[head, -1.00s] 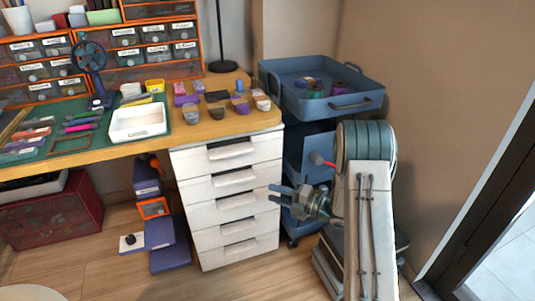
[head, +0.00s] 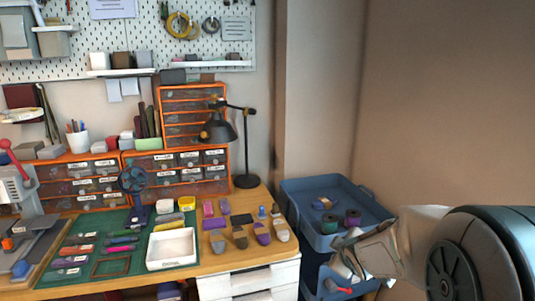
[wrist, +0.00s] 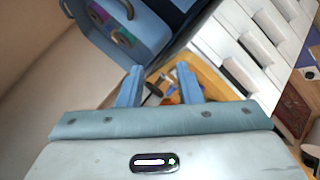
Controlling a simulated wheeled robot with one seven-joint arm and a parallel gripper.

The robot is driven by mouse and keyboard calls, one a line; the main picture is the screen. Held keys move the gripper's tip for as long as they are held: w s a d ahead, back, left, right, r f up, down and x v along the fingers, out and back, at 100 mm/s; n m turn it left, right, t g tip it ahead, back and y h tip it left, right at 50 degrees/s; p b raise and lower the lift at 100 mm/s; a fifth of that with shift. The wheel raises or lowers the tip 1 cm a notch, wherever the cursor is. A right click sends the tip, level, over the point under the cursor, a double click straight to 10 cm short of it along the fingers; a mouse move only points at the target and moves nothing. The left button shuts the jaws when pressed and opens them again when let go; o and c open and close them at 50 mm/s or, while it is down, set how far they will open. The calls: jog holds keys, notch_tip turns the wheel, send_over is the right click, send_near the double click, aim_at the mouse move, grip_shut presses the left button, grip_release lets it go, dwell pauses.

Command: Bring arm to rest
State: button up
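My gripper (wrist: 160,84) shows in the wrist view with its two blue fingers apart and nothing held between them. In the head view my arm fills the lower right corner, with a large dark round joint close to the camera. I cannot make out the gripper's fingers in the head view. In the wrist view the fingers are near the blue cart (wrist: 112,28) and the white drawer unit (wrist: 245,55).
The blue cart (head: 291,187) holds green and purple spools (head: 353,217) and stands right of the workbench (head: 203,268). The bench carries a white tray (head: 172,263), a black lamp (head: 246,181) and several small items. A bare wall (head: 440,110) is at right.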

jog(key=s+a+r+m+g+p, duration=0.2)
jog(key=s+r+m+p, duration=0.3)
jog(key=s, duration=0.7)
jog(key=s+a+r+m+g+p, duration=0.2)
jog(key=s+r+m+g+p, duration=0.3)
jog(key=s+r, duration=0.5)
jog(key=s+m+p, duration=0.1)
jog(key=s+p, duration=0.1)
jog(key=s, duration=0.1)
jog(key=shift+s, duration=0.25)
jog(key=shift+a, duration=0.1)
